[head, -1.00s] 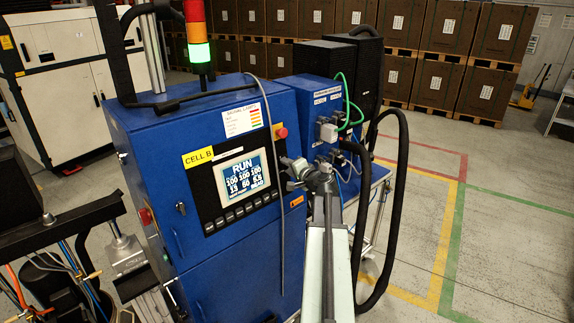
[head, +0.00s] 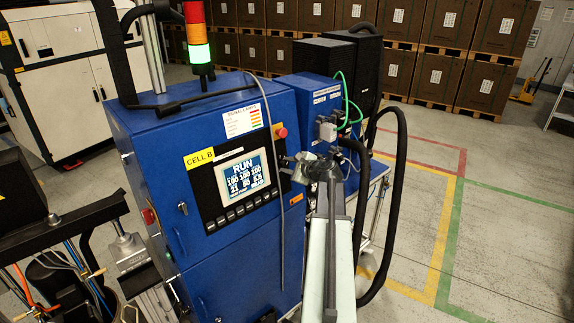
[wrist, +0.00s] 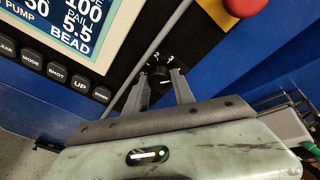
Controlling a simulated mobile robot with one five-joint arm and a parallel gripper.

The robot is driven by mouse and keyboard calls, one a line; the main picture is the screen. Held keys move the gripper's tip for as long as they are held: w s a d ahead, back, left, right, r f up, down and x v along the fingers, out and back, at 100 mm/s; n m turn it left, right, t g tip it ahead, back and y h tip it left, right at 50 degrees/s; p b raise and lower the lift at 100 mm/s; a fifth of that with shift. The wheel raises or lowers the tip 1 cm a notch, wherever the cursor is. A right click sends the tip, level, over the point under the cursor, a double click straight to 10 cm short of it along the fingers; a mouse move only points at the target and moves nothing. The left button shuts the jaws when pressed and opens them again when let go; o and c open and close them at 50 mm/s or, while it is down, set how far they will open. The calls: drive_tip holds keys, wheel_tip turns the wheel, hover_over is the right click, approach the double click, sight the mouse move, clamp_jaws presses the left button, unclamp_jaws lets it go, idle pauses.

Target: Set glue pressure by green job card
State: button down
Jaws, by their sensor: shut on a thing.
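The blue cabinet (head: 150,170) labelled CELL B stands at the centre of the head view. Its display (head: 243,178) reads RUN, with 100s above a lower row that looks like 23, 50 and 5.5. Part of this display shows in the wrist view (wrist: 78,22), with 5.5 above BEAD. My gripper (wrist: 160,75) is shut on a small dark round knob (wrist: 158,74) with numerals around it, on the black panel. In the head view my gripper (head: 302,165) is at the panel's right edge and hides the knob. I see no green job card.
A red button (head: 281,132) sits above the knob. A grey cable (head: 280,215) hangs down the cabinet front. A black hose (head: 401,170) loops at the right. The light tower (head: 200,50) glows green at its bottom. Floor at right is clear.

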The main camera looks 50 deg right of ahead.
drive_tip(key=m+y, duration=0.1)
drive_tip(key=m, duration=0.3)
drive_tip(key=shift+f+m, duration=0.15)
drive_tip(key=shift+m, duration=0.15)
drive_tip(key=shift+m+y, duration=0.8)
drive_tip(key=shift+m, duration=1.1)
drive_tip(key=c, duration=1.1)
unclamp_jaws()
drive_tip(key=shift+s, duration=0.1)
drive_tip(key=p+v, duration=0.2)
drive_tip(key=v, duration=0.5)
drive_tip(key=shift+s+d+p, duration=0.1)
drive_tip(key=shift+s+p, duration=0.2)
drive_tip(key=shift+s, duration=0.05)
